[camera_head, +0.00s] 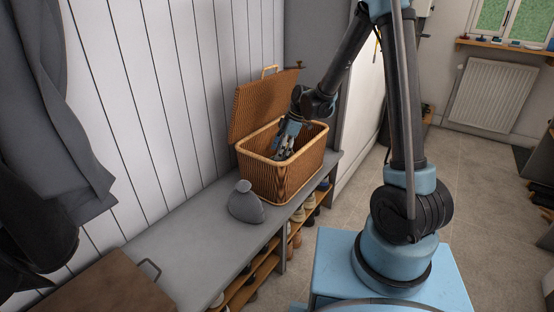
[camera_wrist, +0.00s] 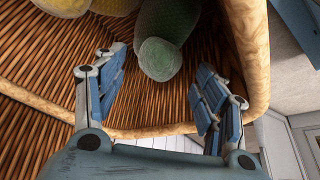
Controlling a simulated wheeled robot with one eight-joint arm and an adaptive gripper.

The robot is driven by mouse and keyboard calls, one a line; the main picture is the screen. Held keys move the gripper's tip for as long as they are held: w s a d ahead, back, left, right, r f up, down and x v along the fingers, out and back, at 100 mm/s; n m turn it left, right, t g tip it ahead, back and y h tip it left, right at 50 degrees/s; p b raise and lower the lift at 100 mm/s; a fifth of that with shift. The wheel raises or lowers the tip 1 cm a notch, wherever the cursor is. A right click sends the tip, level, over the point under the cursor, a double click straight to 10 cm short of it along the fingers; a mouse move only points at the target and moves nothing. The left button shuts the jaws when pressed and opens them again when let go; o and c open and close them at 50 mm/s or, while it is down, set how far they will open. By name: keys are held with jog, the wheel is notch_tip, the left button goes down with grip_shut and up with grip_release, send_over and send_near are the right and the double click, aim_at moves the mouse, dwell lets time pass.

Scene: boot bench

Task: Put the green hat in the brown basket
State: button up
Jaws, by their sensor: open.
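The brown wicker basket (camera_head: 268,182) stands on the grey bench with its lid (camera_head: 258,105) raised at the back. My gripper (camera_head: 283,152) reaches down into its open top. In the wrist view my gripper (camera_wrist: 163,62) is open, its two fingers apart with nothing between them. The green hat (camera_wrist: 168,20), with a paler round pompom (camera_wrist: 160,59), is inside the basket, just beyond the fingertips and apart from them. Its upper part is cut off by the picture edge. The basket's wicker wall (camera_wrist: 28,65) and pale rim show around the fingers. The head view does not show the green hat.
A grey hat (camera_head: 246,204) sits on the bench (camera_head: 190,242) left of the basket. Shoes fill shelves below. Dark clothes (camera_head: 45,130) hang at left.

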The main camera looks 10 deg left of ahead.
jog(key=v, duration=0.7)
jog(key=s+d+r+m+t, duration=0.1)
jog(key=s+d+r+m, duration=0.2)
jog(key=d, duration=0.4)
jog(key=s+d+r+m+t+h, duration=0.1)
jog(key=s+d+r+m, duration=0.2)
jog(key=d, duration=0.4)
jog(key=s+d+r+m, duration=0.2)
jog(key=s+d+m, duration=0.15)
jog(key=d, duration=0.35)
jog(key=s+d+f+m+t+h, duration=0.1)
jog(key=s+d+f+m, duration=0.1)
jog(key=s+d+m, duration=0.4)
jog(key=s+d+f+m+t+h, duration=0.1)
jog(key=s+d+f+m+h, duration=0.1)
jog(key=s+d+m, duration=0.4)
jog(key=s+d+f, duration=0.1)
jog(key=s+d, duration=0.2)
jog(key=shift+s+d+f+m, duration=0.15)
jog(key=shift+s+f+m, duration=0.1)
jog(key=shift+s+m, duration=0.1)
jog(key=shift+w, duration=0.1)
jog(key=shift+w+f, duration=0.2)
jog(key=shift+w, duration=0.15)
